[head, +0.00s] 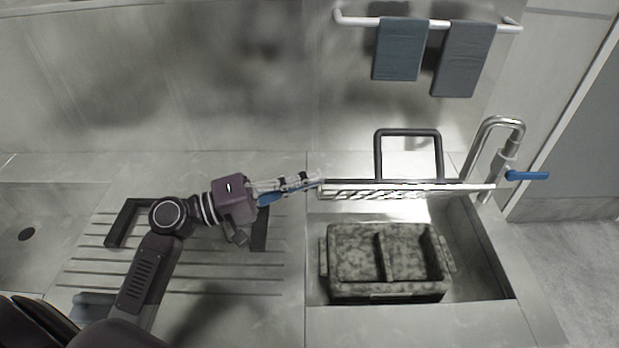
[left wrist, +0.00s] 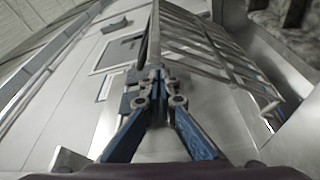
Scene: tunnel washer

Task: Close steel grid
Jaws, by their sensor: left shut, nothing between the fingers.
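The steel grid (head: 405,187) is raised and tilted up over the back part of the sink basin, seen almost edge-on in the head view. In the left wrist view the grid (left wrist: 215,52) shows as slanting parallel bars at the upper right. My left gripper (head: 312,183) is shut and empty, its tips at the grid's left end. In the left wrist view the gripper (left wrist: 153,45) lies just left of the bars; I cannot tell if it touches them. My right gripper is not in view.
A mottled grey divided container (head: 355,254) sits in the basin below the grid. A dark loop (head: 408,132) rises behind the grid. A tap with a blue lever (head: 527,175) stands at right. Two towels (head: 465,62) hang above. A ribbed drainboard (head: 190,278) lies left.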

